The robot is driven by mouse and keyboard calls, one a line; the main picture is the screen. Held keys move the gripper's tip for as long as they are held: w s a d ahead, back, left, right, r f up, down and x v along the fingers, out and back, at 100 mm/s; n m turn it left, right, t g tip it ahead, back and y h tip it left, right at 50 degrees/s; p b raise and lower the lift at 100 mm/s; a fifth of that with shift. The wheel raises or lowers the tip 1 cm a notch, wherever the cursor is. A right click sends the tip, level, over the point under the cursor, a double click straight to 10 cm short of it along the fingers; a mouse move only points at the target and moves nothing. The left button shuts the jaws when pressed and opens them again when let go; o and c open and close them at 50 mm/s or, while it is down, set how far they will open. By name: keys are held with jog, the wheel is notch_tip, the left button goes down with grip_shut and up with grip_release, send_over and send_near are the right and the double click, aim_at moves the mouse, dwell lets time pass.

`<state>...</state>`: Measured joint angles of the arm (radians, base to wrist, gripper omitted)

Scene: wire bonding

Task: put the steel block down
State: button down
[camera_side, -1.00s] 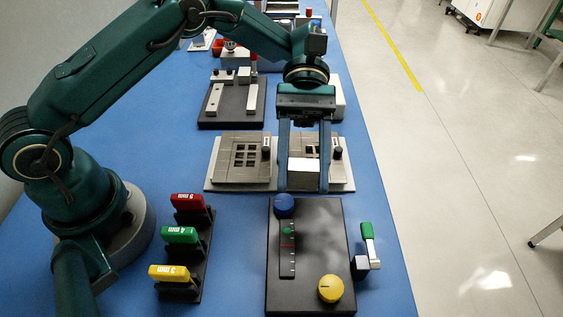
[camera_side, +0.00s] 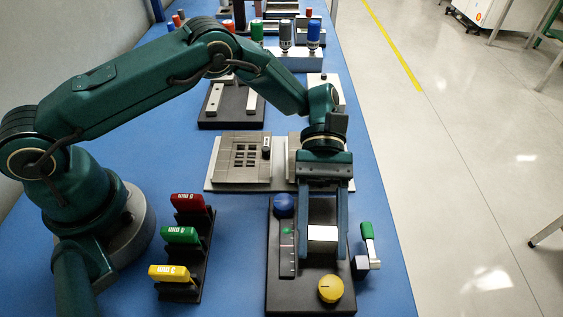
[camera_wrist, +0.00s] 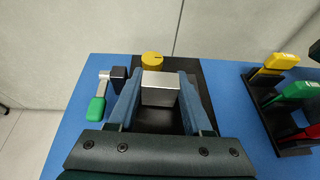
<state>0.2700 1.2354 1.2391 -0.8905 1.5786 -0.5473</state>
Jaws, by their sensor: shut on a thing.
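The steel block (camera_side: 323,239) is a shiny silver block between the two fingers of my gripper (camera_side: 323,250). In the wrist view the steel block (camera_wrist: 160,88) sits between the fingertips of my gripper (camera_wrist: 158,92), which is shut on it. The block is over the black plate (camera_side: 300,297), between the blue knob and the yellow knob. I cannot tell whether its underside touches the plate.
On the black plate are a blue knob (camera_side: 284,204), a yellow knob (camera_side: 330,288) and a slotted scale (camera_side: 287,262). A green-handled lever (camera_side: 367,232) stands at its right edge. Red, green and yellow gauges (camera_side: 180,235) stand in a rack at left.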

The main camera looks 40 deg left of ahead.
jog(key=shift+f, duration=0.1)
jog(key=shift+f, duration=0.1)
jog(key=shift+c, duration=1.6)
grip_release()
